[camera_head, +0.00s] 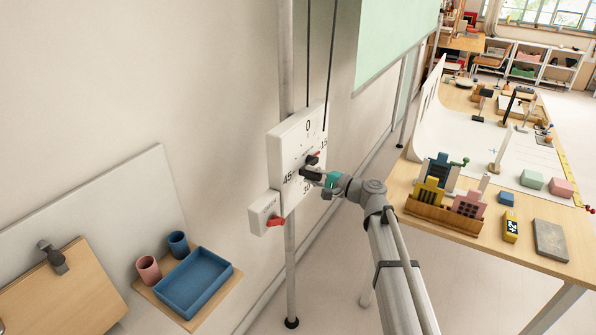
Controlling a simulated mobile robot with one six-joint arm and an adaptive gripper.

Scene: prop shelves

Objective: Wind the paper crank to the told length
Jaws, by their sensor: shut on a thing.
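The paper crank's white dial plate (286,136) is mounted on a vertical pole beside the wall, with the numbers 0, 15 and 45 readable on its face. My gripper (309,171) is at the middle of the dial, shut on the crank handle, which is small and largely hidden by the fingers. A dark and red piece (313,158) shows just above the fingers. The green paper sheet (395,38) hangs behind and above, to the right of the dial.
A small shelf with a blue tray (195,282) and two cups is at lower left. A table (480,236) with blocks and models stands at right. Floor between is clear.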

